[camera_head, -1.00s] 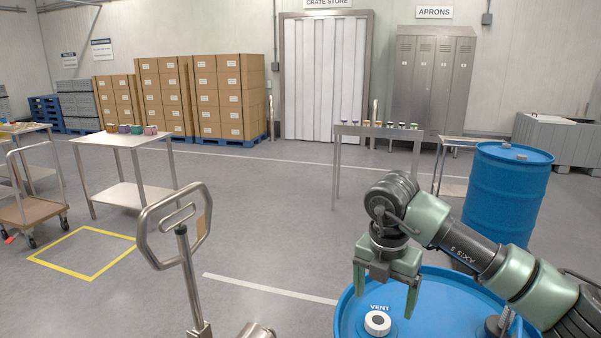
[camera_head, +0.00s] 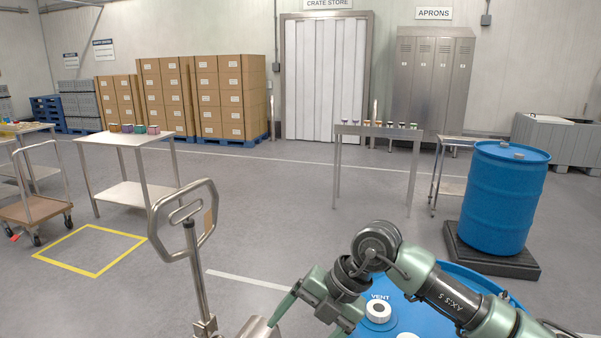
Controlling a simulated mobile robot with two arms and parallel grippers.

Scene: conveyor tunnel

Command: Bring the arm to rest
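My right arm comes in from the lower right over the near blue drum (camera_head: 462,273). Its gripper (camera_head: 304,329) is open, with its two green fingers spread and nothing between them. It is tilted, pointing down and to the left, at the drum's left side. The white cap marked VENT (camera_head: 378,311) sits on the drum top just right of the gripper. The arm hides much of the drum top. My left gripper is not in view.
A pallet jack handle (camera_head: 184,232) stands close left of the gripper. Another blue drum (camera_head: 503,200) stands on a black pallet (camera_head: 508,260) at the right. A table with small jars (camera_head: 377,131) stands behind. Open floor lies in the middle.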

